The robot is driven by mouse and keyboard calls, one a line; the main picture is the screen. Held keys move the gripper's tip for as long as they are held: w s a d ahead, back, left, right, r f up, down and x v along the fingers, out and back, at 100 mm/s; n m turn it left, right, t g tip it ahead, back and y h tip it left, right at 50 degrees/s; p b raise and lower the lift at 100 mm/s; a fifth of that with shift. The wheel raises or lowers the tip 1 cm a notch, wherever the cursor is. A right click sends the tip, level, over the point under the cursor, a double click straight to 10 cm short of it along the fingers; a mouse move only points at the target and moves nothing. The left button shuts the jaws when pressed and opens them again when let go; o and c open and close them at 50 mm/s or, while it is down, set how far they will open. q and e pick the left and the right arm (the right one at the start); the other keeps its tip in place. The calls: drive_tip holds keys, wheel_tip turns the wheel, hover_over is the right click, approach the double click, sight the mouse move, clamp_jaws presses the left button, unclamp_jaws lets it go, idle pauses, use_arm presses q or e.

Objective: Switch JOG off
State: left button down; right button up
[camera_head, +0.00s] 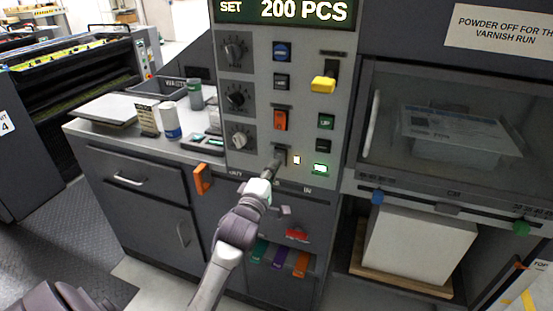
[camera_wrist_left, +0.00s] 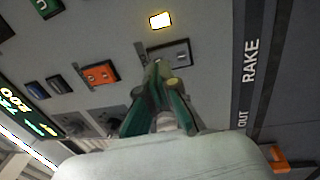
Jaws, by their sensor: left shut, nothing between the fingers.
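The grey control panel (camera_head: 228,170) carries several dials, buttons and switches; I cannot read a JOG label on it. My left gripper (camera_head: 273,168) is shut and empty, its tips at a small switch plate (camera_head: 281,153) low on the panel. In the left wrist view the closed fingertips (camera_wrist_left: 157,72) overlap the left part of that switch plate (camera_wrist_left: 180,54); I cannot tell whether they touch it. The fingers hide part of the switch, so its position is unclear. A lit whitish lamp (camera_head: 297,160) is beside it, also glowing in the left wrist view (camera_wrist_left: 159,20). My right gripper is not in view.
An orange rocker (camera_head: 280,120) sits just above the switch, and a lit green button (camera_head: 320,168) to its right. A yellow lever (camera_head: 323,84) sticks out higher up. An orange handle (camera_head: 202,179) protrudes at lower left. Cans stand on the counter (camera_head: 95,133).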

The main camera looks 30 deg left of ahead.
sight(280, 155)
use_arm(q)
drive_tip(key=shift+x, duration=1.4)
drive_tip(key=shift+w+r+p, duration=0.1)
drive_tip(key=shift+r+p, duration=0.2)
drive_tip(key=shift+p, duration=0.45)
drive_tip(key=shift+f, duration=0.2)
